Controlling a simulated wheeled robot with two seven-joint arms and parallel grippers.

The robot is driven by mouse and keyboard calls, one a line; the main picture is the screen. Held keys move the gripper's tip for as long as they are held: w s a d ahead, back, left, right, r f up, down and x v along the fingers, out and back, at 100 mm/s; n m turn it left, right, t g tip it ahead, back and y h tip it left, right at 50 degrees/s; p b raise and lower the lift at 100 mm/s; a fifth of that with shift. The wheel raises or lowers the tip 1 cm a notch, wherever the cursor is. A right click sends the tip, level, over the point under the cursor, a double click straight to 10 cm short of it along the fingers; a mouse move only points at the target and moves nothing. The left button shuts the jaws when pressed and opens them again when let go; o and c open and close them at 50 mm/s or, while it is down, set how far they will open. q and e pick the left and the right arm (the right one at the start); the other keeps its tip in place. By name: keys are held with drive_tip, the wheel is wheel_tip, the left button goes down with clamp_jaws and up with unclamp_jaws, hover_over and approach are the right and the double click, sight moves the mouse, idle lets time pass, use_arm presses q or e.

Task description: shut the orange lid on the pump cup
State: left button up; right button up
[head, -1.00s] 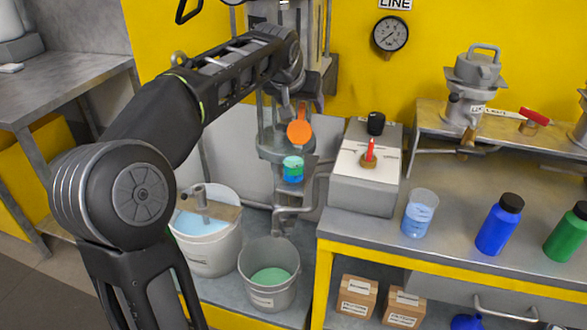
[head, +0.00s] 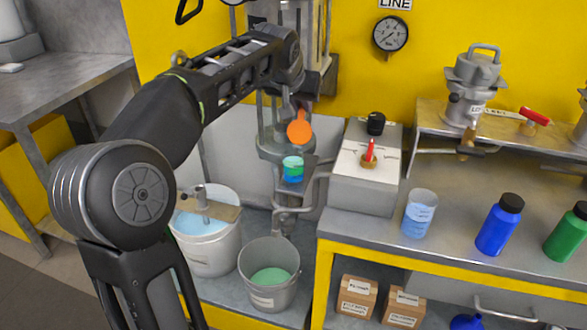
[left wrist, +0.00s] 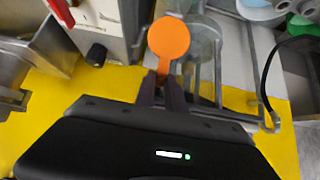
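The orange lid (head: 299,131) is a round disc with a narrow tab at its upper end. It stands tilted, its face towards my head camera, above the pump cup (head: 293,168), a small green-and-blue cup on the pump stand. My left gripper (head: 303,96) is just above the disc, at the tab. In the left wrist view the orange lid (left wrist: 169,38) lies just beyond the fingertips of my left gripper (left wrist: 163,82), with its tab between them. Whether the fingers press on the tab is too small to tell. My right gripper is not in view.
A grey box (head: 364,170) with a red lever and black knob stands right of the pump cup. Below are a white bucket (head: 208,245) of blue liquid and a grey bucket (head: 268,292) of green liquid. Bottles and a beaker (head: 419,213) stand on the right bench.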

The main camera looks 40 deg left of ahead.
use_arm(q)
drive_tip(key=shift+s, duration=0.1)
drive_tip(key=shift+s+d+r+b, duration=0.1)
drive_tip(key=shift+s+d+b, duration=0.2)
drive_tip(key=shift+s+b, duration=0.3)
drive_tip(key=shift+s+d+r, duration=0.2)
drive_tip(key=shift+s+r, duration=0.05)
drive_tip(key=shift+s, duration=0.5)
drive_tip(key=shift+s+d+f+b, duration=0.1)
drive_tip(key=shift+s+d+b, duration=0.15)
drive_tip(key=shift+s+b, duration=0.35)
drive_tip(key=shift+s+d+b, duration=0.25)
drive_tip(key=shift+s+b, duration=0.15)
drive_tip(key=shift+s, duration=0.4)
